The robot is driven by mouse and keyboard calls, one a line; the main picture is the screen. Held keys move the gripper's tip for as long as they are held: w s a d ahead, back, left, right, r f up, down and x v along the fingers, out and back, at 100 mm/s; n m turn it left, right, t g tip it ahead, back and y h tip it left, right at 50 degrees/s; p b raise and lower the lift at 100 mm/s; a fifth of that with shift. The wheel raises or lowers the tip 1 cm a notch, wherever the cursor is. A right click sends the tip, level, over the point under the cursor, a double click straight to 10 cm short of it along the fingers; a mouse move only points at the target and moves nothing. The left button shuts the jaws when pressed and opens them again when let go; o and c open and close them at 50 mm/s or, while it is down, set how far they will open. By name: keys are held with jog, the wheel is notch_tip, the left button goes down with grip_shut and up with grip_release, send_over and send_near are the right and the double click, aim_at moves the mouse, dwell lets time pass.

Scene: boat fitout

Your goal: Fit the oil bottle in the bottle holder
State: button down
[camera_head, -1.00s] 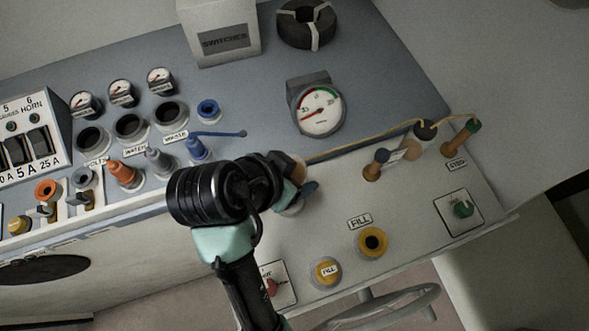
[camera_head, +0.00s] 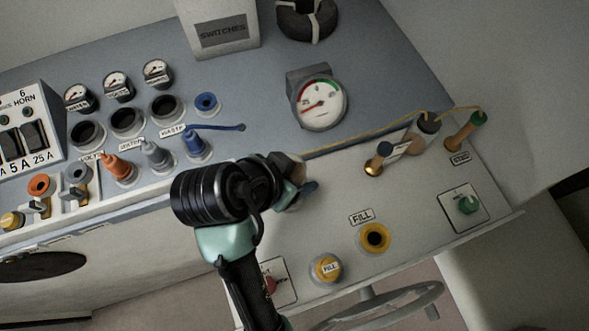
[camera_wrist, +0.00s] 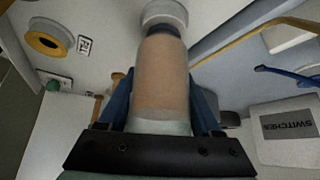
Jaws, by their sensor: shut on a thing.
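My gripper (camera_head: 300,188) hangs over the near part of the panel, left of the short brass post. In the wrist view its blue fingers (camera_wrist: 163,100) are shut on either side of a tan bottle-like cylinder with a dark band and a white end, which I take for the oil bottle (camera_wrist: 162,78). In the head view my wrist hides most of this bottle. A black round fitting (camera_head: 428,121) stands at the back right of the panel with a tan piece beside it. I cannot tell whether it is the bottle holder; no other holder is clearly identifiable.
A round gauge (camera_head: 318,102) and a SWITCHES box (camera_head: 222,32) stand behind my gripper. Orange, grey and blue plugs (camera_head: 194,145) stand to the left. A yellow cord runs along the panel.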

grip_release()
jog(key=p+v, duration=0.8)
jog(key=v, duration=0.5)
jog(key=shift+p, duration=0.35)
jog(key=shift+w, duration=0.1)
